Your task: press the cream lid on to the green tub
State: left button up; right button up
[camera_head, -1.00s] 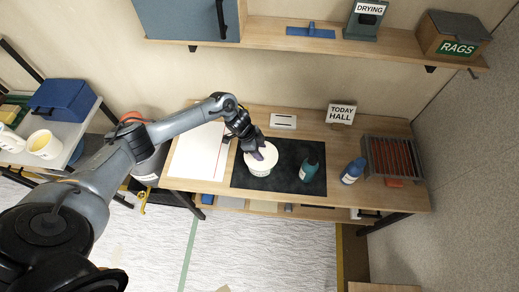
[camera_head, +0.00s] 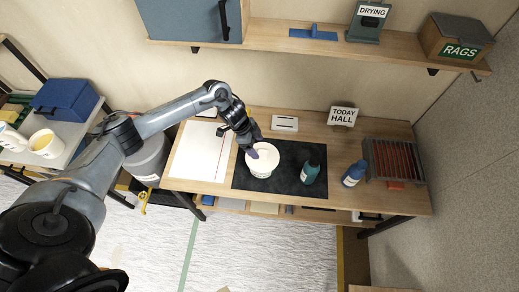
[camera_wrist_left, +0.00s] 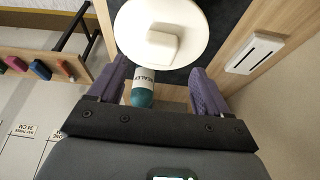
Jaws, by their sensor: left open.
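The cream lid (camera_head: 266,156) is a round disc on top of a pale tub (camera_head: 262,172) with a label band, on the dark mat. No green shows clearly on the tub. I cannot tell whether the lid is fully seated. In the left wrist view the lid (camera_wrist_left: 187,22) fills the top, with a square knob in its middle, and hides the tub. My left gripper (camera_head: 252,152) is open at the lid's left edge in the head view. In the wrist view its purple fingers (camera_wrist_left: 160,77) are apart, with nothing gripped. My right gripper is out of view.
A teal sealer bottle (camera_head: 310,171) stands right of the tub on the dark mat (camera_head: 285,183). A blue bottle (camera_head: 353,174) and a wire rack (camera_head: 394,160) are further right. White paper (camera_head: 200,155) lies left. A shelf (camera_head: 270,33) runs above the table.

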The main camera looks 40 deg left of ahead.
pick_arm(q)
jog(key=v, duration=0.5)
jog(key=shift+s+a+r, duration=0.1)
jog(key=shift+r, duration=0.1)
